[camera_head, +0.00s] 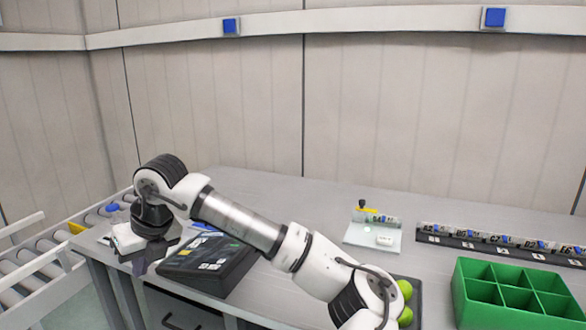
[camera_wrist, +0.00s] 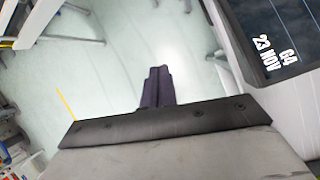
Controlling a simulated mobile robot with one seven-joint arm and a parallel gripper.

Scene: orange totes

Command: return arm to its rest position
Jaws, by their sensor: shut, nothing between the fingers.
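My arm stretches from the lower right of the head view across the grey table (camera_head: 290,195) to its left end. My gripper (camera_head: 140,266) hangs there, pointing down near the table's left front edge. In the wrist view its dark fingers (camera_wrist: 158,82) are together with nothing between them, and pale floor shows beyond them. The gripper stands just left of a black sloped panel (camera_head: 212,262) with white labels. A dark surface with white lettering also shows at the right of the wrist view (camera_wrist: 275,45).
A roller conveyor (camera_head: 45,262) runs at the left. On the table are a small white plate (camera_head: 362,238) with a yellow-topped item, a row of labelled slots (camera_head: 490,245), a green divided box (camera_head: 515,290) and green round fruits (camera_head: 405,290). The table's back middle is clear.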

